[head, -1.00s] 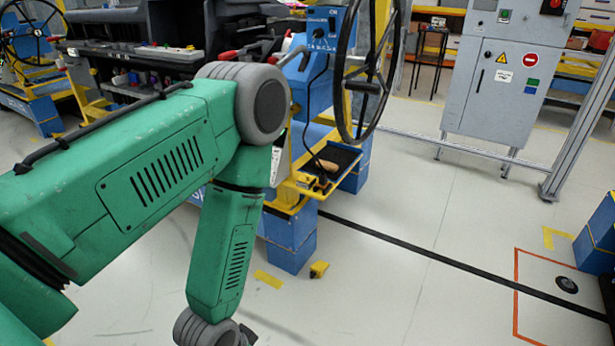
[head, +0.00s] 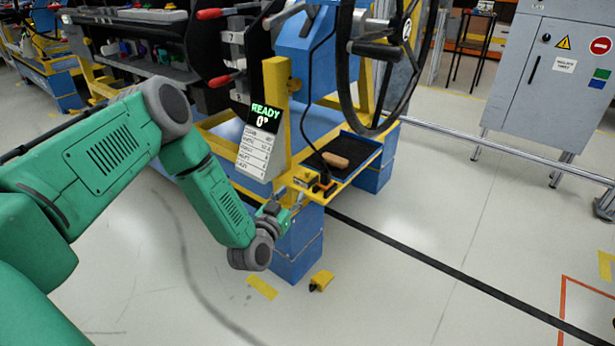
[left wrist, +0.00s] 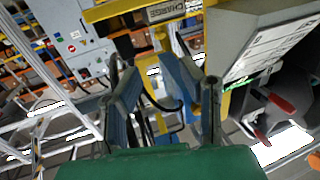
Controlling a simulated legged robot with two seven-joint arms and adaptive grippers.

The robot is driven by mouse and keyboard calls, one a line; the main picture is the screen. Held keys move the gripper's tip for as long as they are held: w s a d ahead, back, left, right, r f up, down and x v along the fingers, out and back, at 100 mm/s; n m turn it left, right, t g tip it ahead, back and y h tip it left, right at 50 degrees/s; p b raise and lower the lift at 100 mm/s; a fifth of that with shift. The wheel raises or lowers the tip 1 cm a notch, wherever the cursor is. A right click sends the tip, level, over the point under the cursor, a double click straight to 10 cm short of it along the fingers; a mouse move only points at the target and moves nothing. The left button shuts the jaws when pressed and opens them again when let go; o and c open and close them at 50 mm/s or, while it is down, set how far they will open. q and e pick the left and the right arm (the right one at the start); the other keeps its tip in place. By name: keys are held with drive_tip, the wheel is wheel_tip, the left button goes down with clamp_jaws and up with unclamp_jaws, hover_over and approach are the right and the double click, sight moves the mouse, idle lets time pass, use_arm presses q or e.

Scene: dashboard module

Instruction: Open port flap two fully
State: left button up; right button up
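My left gripper (head: 279,209) is at the end of the green arm, in front of the yellow stand's lower part. In the left wrist view my left gripper (left wrist: 162,100) shows two dark fingers spread apart with nothing clearly held between them. A yellow bar with a CHARGE label (left wrist: 166,10) runs across the top of that view, beyond the fingers. I cannot make out port flap two for certain in either view. A grey panel with a green READY 0° display (head: 266,115) hangs on the yellow post. My right gripper is not in view.
A black tray (head: 345,158) with a brown-handled item sits right of the post. A large black steering wheel (head: 432,60) stands above it. Blue blocks (head: 292,245) support the stand. A grey cabinet (head: 550,80) is at the back right.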

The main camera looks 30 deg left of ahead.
sight(306, 174)
use_arm(q)
drive_tip(key=w+b, duration=0.1)
drive_tip(key=w, duration=0.2)
drive_tip(key=w+a+b, duration=0.1)
drive_tip(key=w, duration=0.2)
drive_tip(key=w+a+b, duration=0.1)
drive_tip(key=w, duration=0.2)
drive_tip(key=shift+w+f, duration=0.25)
drive_tip(key=shift+f, duration=0.05)
drive_tip(key=shift+w+r, duration=0.15)
drive_tip(key=shift+w, duration=0.35)
clamp_jaws()
